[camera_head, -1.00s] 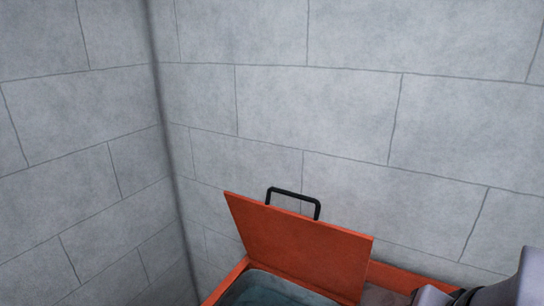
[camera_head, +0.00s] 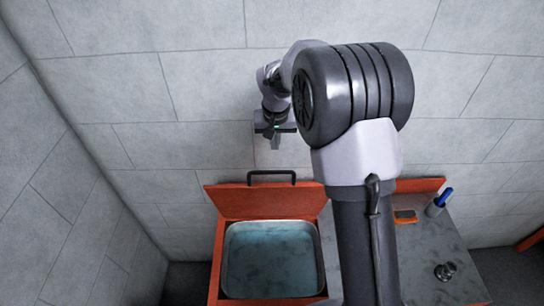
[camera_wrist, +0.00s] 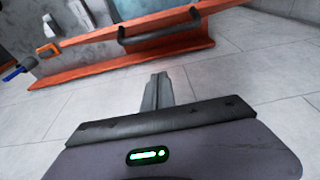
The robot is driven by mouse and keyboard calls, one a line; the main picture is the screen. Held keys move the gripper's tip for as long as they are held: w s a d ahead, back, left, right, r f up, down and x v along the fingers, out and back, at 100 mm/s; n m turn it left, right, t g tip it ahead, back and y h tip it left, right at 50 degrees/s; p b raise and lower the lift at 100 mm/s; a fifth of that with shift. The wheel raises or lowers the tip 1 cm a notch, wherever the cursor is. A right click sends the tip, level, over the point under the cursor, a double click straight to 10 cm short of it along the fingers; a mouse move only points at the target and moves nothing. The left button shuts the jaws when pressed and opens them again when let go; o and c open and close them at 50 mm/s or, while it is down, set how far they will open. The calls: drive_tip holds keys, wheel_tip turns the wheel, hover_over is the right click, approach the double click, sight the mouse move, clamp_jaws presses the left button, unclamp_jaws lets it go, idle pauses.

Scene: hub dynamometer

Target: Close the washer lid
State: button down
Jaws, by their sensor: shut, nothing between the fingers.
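The washer lid (camera_head: 268,201) is an orange-red panel standing open, upright at the back of the washer. A black handle (camera_head: 271,176) sits on its top edge. The open washer tub (camera_head: 272,262) below has a metal rim and a bluish inside. My gripper (camera_head: 276,142) is shut and empty, above and behind the lid's handle, near the wall. In the wrist view my gripper's fingers (camera_wrist: 157,92) are together, apart from the lid (camera_wrist: 165,24) and its handle (camera_wrist: 160,33).
A tiled wall (camera_head: 180,90) stands close behind.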

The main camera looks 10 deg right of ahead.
wheel_tip(320, 180, down, 6)
drive_tip(key=s+p, duration=0.1)
drive_tip(key=s, duration=0.1)
drive_tip(key=shift+s+a+r, duration=0.2)
drive_tip(key=shift+s+a, duration=0.1)
drive_tip(key=shift+a, duration=0.15)
